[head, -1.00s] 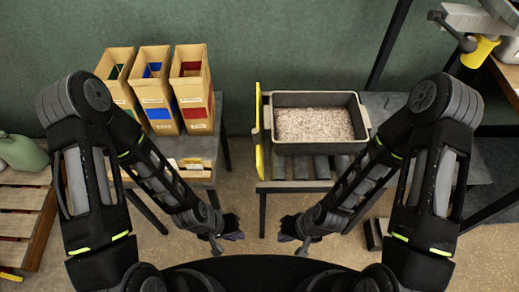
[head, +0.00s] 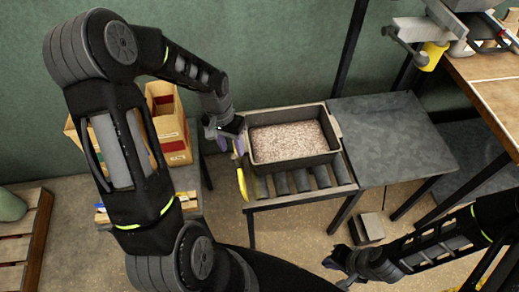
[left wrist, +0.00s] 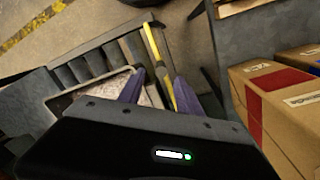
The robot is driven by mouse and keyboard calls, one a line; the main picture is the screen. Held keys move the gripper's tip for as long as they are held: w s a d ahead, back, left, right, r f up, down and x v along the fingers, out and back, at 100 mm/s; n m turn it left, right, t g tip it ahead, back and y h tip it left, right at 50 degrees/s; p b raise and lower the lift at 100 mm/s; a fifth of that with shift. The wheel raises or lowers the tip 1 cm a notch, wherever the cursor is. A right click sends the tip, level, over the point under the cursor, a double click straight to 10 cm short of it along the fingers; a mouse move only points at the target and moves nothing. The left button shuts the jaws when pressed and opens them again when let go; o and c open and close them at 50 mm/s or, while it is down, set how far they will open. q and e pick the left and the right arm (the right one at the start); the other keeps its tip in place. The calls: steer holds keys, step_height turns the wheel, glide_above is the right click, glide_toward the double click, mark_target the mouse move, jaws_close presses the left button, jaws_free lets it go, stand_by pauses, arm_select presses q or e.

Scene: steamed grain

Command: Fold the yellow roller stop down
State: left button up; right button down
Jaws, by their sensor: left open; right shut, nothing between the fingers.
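In the left wrist view the stop (left wrist: 154,48) runs as a thin yellow bar between my two purple fingers. My left gripper (head: 231,140) is open at the far end of the stop, partly hiding it. The left wrist view shows its fingertips (left wrist: 158,85) on either side of the bar; I cannot tell whether they touch it. My right gripper (head: 342,263) is shut and empty, low over the floor at the front right.
A dark tray of grain (head: 331,140) sits on the rollers (head: 300,182), close beside the stop. A bare grey table (head: 390,140) adjoins on the right. Tall cardboard boxes (head: 170,130) stand on a stand at the left. A workbench (head: 480,90) is at the right.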

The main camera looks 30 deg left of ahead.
mark_target(234, 154)
arm_select(q)
steer(key=shift+w+a+r, duration=0.1)
steer(key=shift+r, duration=0.25)
steer(key=shift+d+f+p, duration=0.15)
steer(key=shift+d+f, duration=0.1)
steer(key=shift+f, duration=1.75)
steer(key=shift+d+f+p, duration=0.15)
steer(key=shift+d+f, duration=0.05)
steer(key=shift+f, duration=1.75)
steer(key=shift+c, duration=0.2)
jaws_close()
